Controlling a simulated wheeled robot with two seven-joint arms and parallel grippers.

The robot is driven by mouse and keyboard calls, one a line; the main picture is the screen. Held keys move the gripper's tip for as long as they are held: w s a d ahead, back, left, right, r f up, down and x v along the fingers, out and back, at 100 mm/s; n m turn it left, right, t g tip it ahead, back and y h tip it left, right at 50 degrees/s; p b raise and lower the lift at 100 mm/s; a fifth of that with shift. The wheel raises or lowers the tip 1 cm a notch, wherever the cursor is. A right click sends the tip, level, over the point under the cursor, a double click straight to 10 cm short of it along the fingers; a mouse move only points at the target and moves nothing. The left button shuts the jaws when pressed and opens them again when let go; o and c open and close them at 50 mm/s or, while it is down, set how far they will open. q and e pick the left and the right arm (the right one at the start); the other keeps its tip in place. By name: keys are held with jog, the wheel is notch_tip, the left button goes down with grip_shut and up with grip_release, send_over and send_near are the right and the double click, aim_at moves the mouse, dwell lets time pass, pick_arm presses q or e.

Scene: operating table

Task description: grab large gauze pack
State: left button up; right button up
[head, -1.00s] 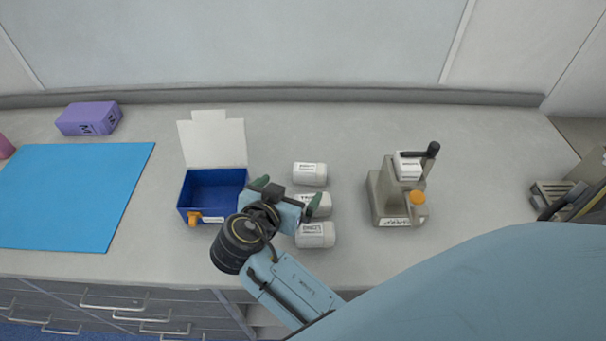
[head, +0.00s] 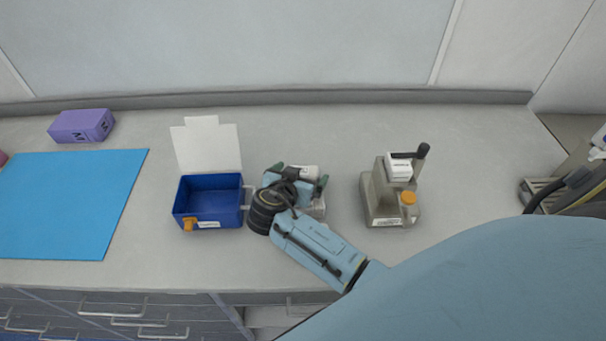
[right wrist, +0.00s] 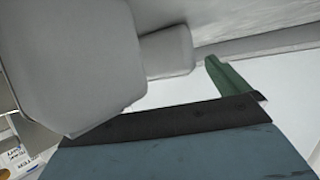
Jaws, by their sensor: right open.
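White cylindrical gauze packs stand in a row right of the blue box. The far pack (head: 304,171) shows between the fingers of my right gripper (head: 300,176). A nearer pack (head: 318,209) is partly covered by the gripper, and the middle one is hidden. My right gripper is open, with its green fingertips apart and over the row. I cannot tell whether they touch a pack. In the right wrist view, a big pale pack (right wrist: 70,65) and a smaller-looking one (right wrist: 168,52) lie close beside one green finger (right wrist: 230,78). I cannot tell which pack is the large one. My left gripper is not in view.
An open blue box (head: 212,203) with a raised white lid (head: 207,147) is close left of the gripper. A grey holder (head: 378,190) with a black handle stands right. A blue mat (head: 75,205) and purple box (head: 82,125) are at left. The back counter is clear.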

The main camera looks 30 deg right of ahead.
jog(key=shift+w+d+f, duration=0.1)
jog(key=shift+w+d, duration=0.05)
jog(key=shift+d, duration=0.1)
jog(key=shift+c, duration=0.4)
jog(key=c, duration=0.8)
